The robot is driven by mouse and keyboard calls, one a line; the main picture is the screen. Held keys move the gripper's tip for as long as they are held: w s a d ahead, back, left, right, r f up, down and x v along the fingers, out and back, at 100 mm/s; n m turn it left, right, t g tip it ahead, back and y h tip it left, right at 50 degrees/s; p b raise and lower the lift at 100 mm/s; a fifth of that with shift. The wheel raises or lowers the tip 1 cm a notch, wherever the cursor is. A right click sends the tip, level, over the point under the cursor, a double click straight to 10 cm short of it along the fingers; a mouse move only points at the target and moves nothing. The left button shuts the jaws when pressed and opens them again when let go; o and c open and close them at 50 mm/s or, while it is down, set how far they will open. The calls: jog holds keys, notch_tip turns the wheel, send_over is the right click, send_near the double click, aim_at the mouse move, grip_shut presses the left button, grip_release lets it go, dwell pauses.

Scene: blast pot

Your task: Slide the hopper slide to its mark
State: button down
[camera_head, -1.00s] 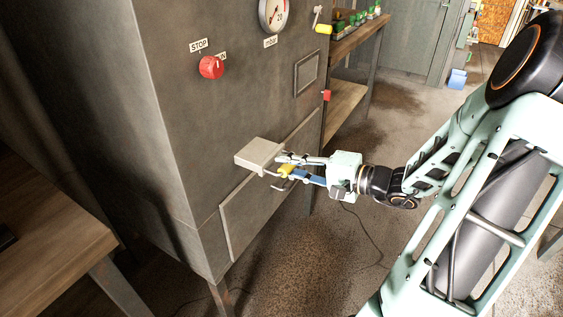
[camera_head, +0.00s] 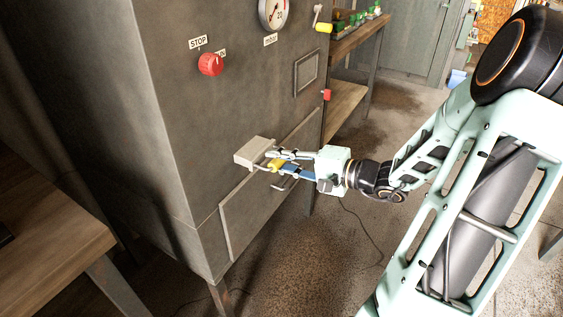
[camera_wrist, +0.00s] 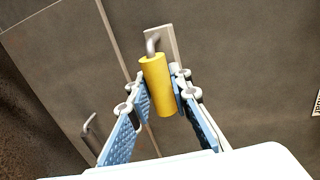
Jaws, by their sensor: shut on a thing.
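The hopper slide (camera_head: 253,151) is a pale grey block sticking out of the front of a dark metal cabinet. My gripper (camera_head: 277,163) is shut on the yellow handle, close to the slide's outer side. I cannot make out a mark for the slide in either view.
The cabinet (camera_head: 180,130) has a red STOP knob (camera_head: 210,64), a pressure gauge (camera_head: 273,12) and a lower door with a handle (camera_head: 285,184). A wooden bench (camera_head: 50,225) stands at left. A yellow-handled lever (camera_head: 323,28) is at upper right. Floor at right is mostly clear.

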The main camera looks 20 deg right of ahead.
jog(key=shift+r+b+x, duration=0.2)
jog(key=shift+b+x, duration=0.15)
jog(key=shift+x, duration=0.7)
jog(key=shift+r+b+x, duration=0.25)
jog(key=shift+b+x, duration=0.1)
jog(key=shift+x, duration=0.65)
jog(key=c, duration=1.7)
grip_release()
jog(key=shift+w, duration=0.1)
jog(key=shift+c, duration=0.2)
jog(key=p+v, duration=0.1)
jog(key=v, duration=0.6)
